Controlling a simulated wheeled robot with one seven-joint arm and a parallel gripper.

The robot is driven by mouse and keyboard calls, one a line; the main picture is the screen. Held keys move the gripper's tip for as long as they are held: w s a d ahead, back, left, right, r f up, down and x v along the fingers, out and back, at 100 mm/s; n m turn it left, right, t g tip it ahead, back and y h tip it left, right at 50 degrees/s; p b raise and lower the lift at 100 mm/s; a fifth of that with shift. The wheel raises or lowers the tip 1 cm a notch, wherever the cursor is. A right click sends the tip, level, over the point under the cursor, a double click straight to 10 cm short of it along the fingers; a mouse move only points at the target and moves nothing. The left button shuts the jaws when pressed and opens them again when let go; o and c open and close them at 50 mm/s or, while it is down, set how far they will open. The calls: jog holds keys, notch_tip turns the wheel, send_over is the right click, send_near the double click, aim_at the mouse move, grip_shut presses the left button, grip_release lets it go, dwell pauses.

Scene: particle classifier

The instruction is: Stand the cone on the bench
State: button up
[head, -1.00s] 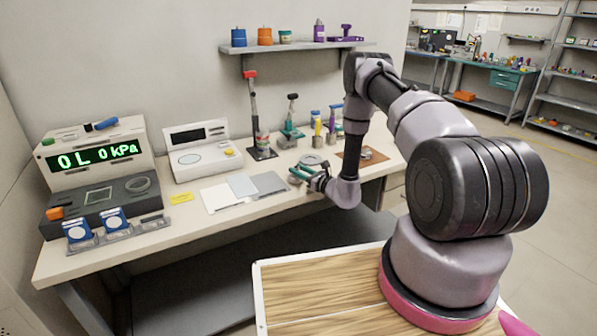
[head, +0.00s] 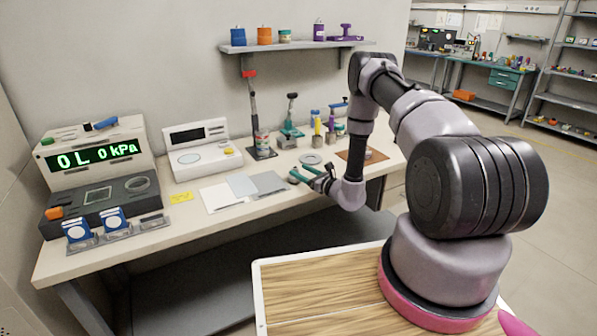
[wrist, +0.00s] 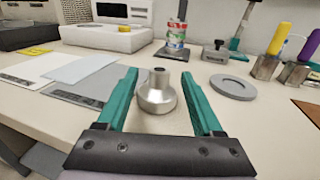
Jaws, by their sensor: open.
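The cone (wrist: 158,93), a silver metal piece with a wide rounded bottom and a narrow neck with a dark hole on top, stands upright on the bench (head: 180,215) in the wrist view. My gripper (wrist: 160,75) is open, with its teal fingers on either side of the cone and visible gaps between them and it. In the head view my gripper (head: 302,174) is low over the front part of the bench, right of the grey sheets. I cannot make out the cone in the head view.
A flat grey ring (wrist: 232,87) lies right of the cone. Sheets (wrist: 90,80) lie to the left. Behind stand a can (wrist: 176,32) at a post and a small grey block (wrist: 215,51). Cups with coloured handles (wrist: 268,66) are at the right.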

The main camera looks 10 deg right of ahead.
jog(key=v, duration=1)
jog(key=a+r+n+g+y, duration=0.2)
jog(key=a+r+n+y, duration=0.1)
jog(key=r, duration=0.4)
jog(key=a+r+n+g+y, duration=0.3)
jog(key=r+n, duration=0.1)
jog(key=r, duration=0.4)
jog(key=s+a+r+n+g, duration=0.3)
jog(key=s+r+n+g, duration=0.1)
jog(key=r, duration=0.3)
jog(key=s+a+r+n+g, duration=0.3)
jog(key=s+r+n+g, duration=0.1)
jog(key=r, duration=0.3)
jog(key=s+d+r+n+g+h, duration=0.2)
jog(key=s+r+n+h, duration=0.6)
jog(key=s, duration=0.5)
jog(key=s+d+r+n+t+h, duration=0.2)
jog(key=s+d+r+t+h, duration=0.3)
jog(key=s+d+r+t, duration=0.2)
notch_tip(320, 180, up, 3)
jog(key=shift+s+d+f+h, duration=0.1)
jog(key=shift+s+d+h, duration=0.3)
jog(key=shift+s+d, duration=0.55)
